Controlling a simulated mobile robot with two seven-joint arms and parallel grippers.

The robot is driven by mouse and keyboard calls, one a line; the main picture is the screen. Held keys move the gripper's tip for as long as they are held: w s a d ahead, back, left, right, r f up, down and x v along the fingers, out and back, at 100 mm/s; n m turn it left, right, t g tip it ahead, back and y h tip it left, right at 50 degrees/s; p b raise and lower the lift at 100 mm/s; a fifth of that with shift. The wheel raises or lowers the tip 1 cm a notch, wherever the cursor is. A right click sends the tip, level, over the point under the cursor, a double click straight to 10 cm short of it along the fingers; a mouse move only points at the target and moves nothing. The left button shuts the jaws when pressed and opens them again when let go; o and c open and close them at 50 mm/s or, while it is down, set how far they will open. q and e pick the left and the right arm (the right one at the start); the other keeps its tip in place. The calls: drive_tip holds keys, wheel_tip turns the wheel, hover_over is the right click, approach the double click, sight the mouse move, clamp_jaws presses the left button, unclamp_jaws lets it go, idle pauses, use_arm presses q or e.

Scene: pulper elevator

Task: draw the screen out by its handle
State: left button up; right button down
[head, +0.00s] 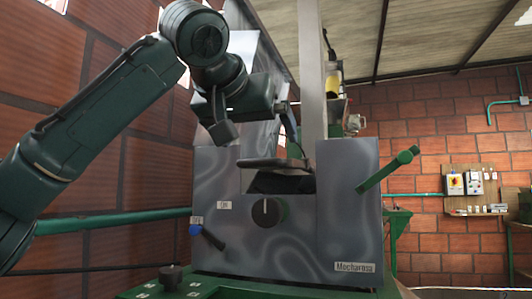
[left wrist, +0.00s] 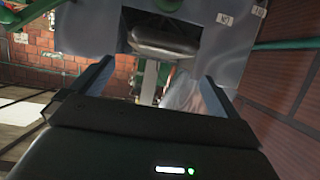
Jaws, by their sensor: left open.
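The grey metal machine (head: 345,215) stands in front of me. A dark flat handle-like piece (head: 275,163) juts from its front above a dark recess; I take it for the screen's handle. The screen itself I cannot make out. In the left wrist view the dark piece (left wrist: 165,42) shows beyond my fingers, near the top. My left gripper (head: 258,125) is open, above and a little left of the dark piece, apart from it. Its two fingers also show spread in the left wrist view (left wrist: 155,73), with nothing held between them. My right gripper is not in view.
A pale upright post (head: 311,70) rises behind. A green rail (head: 110,222) runs along the left brick wall. A switch panel (head: 468,187) hangs at right.

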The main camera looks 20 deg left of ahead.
use_arm(q)
drive_tip(key=x, duration=0.8)
drive_tip(key=shift+w+f, duration=0.15)
drive_tip(key=shift+w, duration=0.15)
drive_tip(key=shift+c, duration=0.2)
